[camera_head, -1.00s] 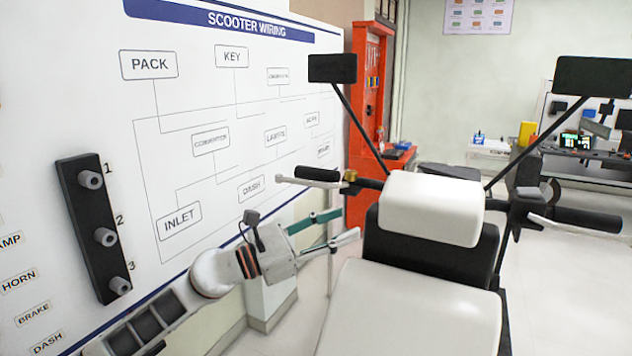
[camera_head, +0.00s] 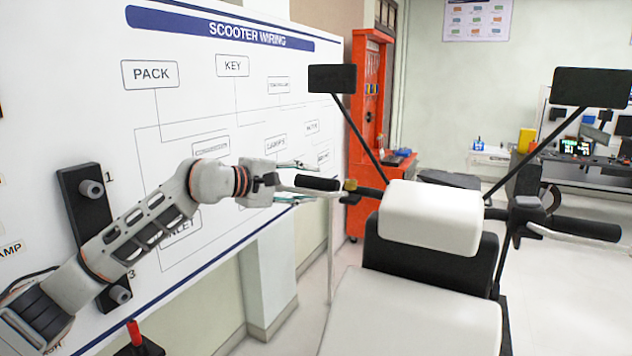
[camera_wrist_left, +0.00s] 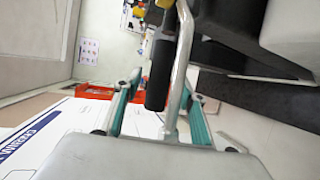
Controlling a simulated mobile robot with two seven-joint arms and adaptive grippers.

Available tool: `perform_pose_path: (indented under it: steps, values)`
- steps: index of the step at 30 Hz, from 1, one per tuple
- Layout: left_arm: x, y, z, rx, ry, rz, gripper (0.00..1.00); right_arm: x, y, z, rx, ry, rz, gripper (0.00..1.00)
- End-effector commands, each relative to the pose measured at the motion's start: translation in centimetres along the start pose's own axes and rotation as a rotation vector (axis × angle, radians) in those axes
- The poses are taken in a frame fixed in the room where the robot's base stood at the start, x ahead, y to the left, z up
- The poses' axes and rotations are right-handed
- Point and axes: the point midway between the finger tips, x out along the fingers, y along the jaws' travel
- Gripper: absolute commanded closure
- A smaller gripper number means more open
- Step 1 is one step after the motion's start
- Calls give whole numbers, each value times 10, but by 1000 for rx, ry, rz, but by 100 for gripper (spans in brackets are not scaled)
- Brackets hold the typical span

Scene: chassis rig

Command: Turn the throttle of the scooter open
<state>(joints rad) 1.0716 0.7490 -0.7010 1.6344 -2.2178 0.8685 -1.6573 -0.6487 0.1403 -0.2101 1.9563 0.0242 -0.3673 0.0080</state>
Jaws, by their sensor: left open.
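The scooter's handlebar has a black left grip (camera_head: 317,183) with a silver lever, and a black right grip (camera_head: 585,228). The pictures do not mark which grip is the throttle. My left gripper (camera_head: 312,181) is open at the outer end of the left grip. In the left wrist view the left grip (camera_wrist_left: 158,75) and the silver lever (camera_wrist_left: 182,65) both show between the spread green fingers of my left gripper (camera_wrist_left: 160,86). I cannot tell whether the fingers touch either one. My right gripper is not in view.
The white wiring board (camera_head: 230,120) stands close along the left, with a black three-peg strip (camera_head: 88,215). Two mirrors (camera_head: 332,78) rise on stalks from the handlebar. The white seat (camera_head: 415,312) is in front. A red cabinet (camera_head: 368,120) stands behind.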

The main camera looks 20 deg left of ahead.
Motion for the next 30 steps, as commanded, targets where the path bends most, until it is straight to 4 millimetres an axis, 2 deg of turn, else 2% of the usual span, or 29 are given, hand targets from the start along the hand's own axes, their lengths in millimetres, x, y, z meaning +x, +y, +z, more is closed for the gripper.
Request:
perform_pose_path:
  steps: [3,7,17,21,22,30]
  values:
    - [16,1,1,-1,-2,0,59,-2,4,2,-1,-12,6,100]
    - [26,1,1,-1,-1,1,59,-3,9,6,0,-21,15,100]
    - [30,0,0,0,-1,1,59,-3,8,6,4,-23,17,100]
    - [30,0,0,0,-1,1,96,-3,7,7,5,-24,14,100]
    - [30,0,0,0,-1,1,98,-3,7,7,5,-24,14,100]
    - [29,3,1,-17,-2,-42,98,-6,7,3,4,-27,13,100]
